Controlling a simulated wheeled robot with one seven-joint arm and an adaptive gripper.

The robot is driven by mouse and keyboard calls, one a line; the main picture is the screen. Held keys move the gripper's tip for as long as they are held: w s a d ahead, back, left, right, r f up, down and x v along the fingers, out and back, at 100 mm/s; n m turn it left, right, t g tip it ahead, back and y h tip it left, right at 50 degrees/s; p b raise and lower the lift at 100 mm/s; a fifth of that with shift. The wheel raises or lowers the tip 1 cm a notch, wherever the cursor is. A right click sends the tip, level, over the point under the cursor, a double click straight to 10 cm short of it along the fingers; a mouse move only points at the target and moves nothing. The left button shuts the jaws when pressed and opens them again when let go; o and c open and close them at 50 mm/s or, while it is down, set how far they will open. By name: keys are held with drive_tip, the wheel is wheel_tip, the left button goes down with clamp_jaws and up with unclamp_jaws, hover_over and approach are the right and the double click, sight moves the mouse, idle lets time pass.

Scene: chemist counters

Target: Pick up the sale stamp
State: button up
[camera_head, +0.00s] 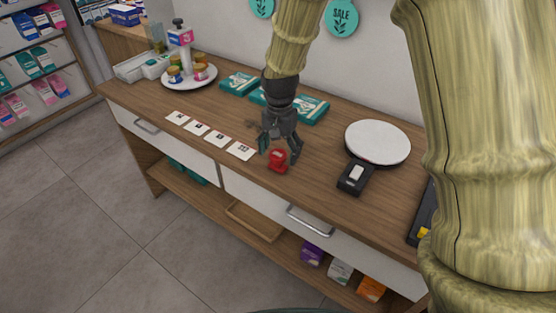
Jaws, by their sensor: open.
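A small red stamp (278,161) stands on the wooden counter near its front edge. My gripper (279,154) is open, pointing down at the stamp. One finger is to the left of the stamp and the other to its right. The fingertips are close to the stamp; I cannot tell whether they touch it. Its top is near the gripper's palm and partly shaded.
Several white cards (210,135) lie left of the stamp. Teal boxes (313,109) lie behind my gripper. A black scale with a round white plate (378,142) stands to the right. A round white stand with jars (189,75) is at the back left.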

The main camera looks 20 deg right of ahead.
sight(278, 154)
drive_tip(key=f, duration=0.1)
drive_tip(key=f+p, duration=0.1)
drive_tip(key=f, duration=0.1)
drive_tip(key=shift+w+a+f, duration=0.15)
drive_tip(key=shift+w+f, duration=0.15)
drive_tip(key=shift+w, duration=0.05)
drive_tip(key=shift+f, duration=0.65)
drive_tip(key=c, duration=1.1)
